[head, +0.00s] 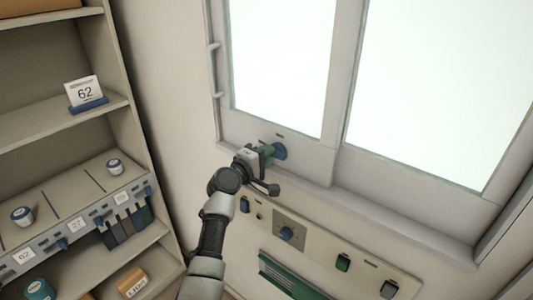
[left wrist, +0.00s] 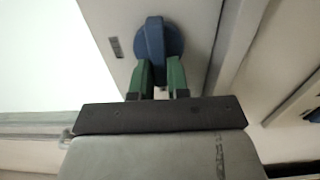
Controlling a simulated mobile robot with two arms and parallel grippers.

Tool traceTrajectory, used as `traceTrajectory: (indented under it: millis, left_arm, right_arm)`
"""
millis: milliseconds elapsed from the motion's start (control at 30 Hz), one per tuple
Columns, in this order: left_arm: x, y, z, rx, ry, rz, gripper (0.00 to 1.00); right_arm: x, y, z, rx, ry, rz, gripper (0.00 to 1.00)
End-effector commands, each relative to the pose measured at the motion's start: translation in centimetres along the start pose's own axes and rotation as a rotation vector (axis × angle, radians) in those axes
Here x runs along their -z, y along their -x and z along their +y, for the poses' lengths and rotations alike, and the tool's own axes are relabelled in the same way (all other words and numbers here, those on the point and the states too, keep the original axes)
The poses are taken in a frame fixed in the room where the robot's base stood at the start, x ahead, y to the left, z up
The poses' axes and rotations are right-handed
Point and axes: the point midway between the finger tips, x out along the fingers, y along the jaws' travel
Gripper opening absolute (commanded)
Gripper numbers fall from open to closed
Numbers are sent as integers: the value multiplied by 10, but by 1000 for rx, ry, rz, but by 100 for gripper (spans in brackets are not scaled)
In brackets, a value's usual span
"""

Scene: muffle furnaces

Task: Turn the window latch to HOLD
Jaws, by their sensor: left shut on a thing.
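The window latch (head: 279,151) is a blue round knob with a raised bar, low on the left pane's frame. In the left wrist view the latch (left wrist: 156,40) shows its bar running along the gripper's line. My left gripper (head: 268,151) is at the latch, and its green fingers (left wrist: 158,75) are shut on the bar from both sides. A small dark label sits on the frame beside the knob; its text is too small to read. My right gripper is not in view.
Below the window a wall panel (head: 318,246) carries a blue knob (head: 287,233) and green switches (head: 343,262). At left a shelf unit (head: 40,125) holds a card reading 62, small jars and a labelled box. The window sill (head: 400,214) is clear.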

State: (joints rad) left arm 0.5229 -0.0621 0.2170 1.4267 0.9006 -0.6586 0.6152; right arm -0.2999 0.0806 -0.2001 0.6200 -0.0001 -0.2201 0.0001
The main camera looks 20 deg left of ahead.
Motion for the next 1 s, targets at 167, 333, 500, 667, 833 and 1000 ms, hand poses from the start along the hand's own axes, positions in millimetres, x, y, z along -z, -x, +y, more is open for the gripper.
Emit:
traceTrajectory:
  millis: [167, 333, 500, 667, 833, 1000]
  left_arm:
    - [0, 0, -1, 1, 7, 1, 0]
    - [0, 0, -1, 1, 7, 1, 17]
    - [0, 0, -1, 1, 5, 1, 42]
    - [0, 0, 0, 0, 4, 0, 42]
    - [0, 3, -1, -1, 3, 1, 42]
    - [0, 22, -3, 0, 1, 2, 42]
  right_arm:
    - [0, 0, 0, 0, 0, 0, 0]
    - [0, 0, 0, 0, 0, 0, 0]
    - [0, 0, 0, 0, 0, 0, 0]
    - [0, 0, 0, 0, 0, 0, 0]
    - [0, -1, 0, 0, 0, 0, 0]
    - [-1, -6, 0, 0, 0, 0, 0]
